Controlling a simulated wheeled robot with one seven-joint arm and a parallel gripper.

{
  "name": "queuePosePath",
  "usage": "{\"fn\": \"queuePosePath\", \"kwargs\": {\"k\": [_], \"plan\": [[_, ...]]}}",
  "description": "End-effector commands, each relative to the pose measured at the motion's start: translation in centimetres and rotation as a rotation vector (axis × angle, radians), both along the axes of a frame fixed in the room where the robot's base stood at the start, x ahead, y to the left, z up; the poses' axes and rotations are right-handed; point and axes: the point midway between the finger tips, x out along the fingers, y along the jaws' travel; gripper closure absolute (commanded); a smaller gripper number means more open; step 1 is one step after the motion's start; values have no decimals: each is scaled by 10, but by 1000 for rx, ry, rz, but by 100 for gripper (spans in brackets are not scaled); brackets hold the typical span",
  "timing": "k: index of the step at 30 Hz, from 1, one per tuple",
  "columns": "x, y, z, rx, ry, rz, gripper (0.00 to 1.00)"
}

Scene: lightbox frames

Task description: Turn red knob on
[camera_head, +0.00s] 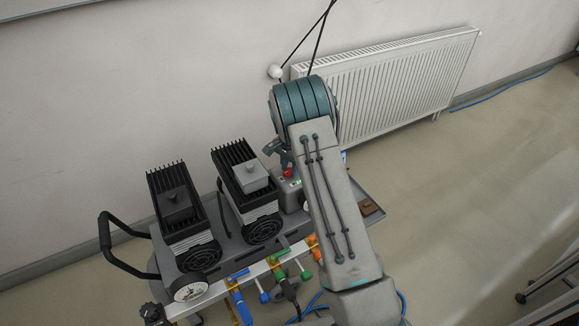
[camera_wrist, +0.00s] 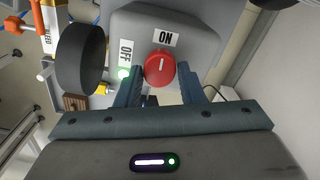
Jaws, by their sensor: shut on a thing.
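The red knob (camera_wrist: 159,66) sits on a grey panel, with a white line on its face that runs nearly straight up in the wrist view. A white ON label (camera_wrist: 164,39) is above it and a white OFF label (camera_wrist: 126,52) is at its left. My gripper (camera_wrist: 160,74) has one finger on each side of the knob and is shut on it. In the head view the red knob (camera_head: 287,173) shows beside my arm; the fingers are mostly hidden there.
A green light (camera_wrist: 124,73) glows left of the knob. A black round part (camera_wrist: 80,58) stands further left. In the head view, two finned pump units (camera_head: 178,215) stand on the cart left of my arm. A radiator (camera_head: 400,80) is on the wall behind.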

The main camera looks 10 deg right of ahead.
Motion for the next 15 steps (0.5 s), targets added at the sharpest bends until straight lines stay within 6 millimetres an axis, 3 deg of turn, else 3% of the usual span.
{"fn": "queuePosePath", "kwargs": {"k": [15], "plan": [[0, 2, 0, 2, 0, -70, 88]]}}
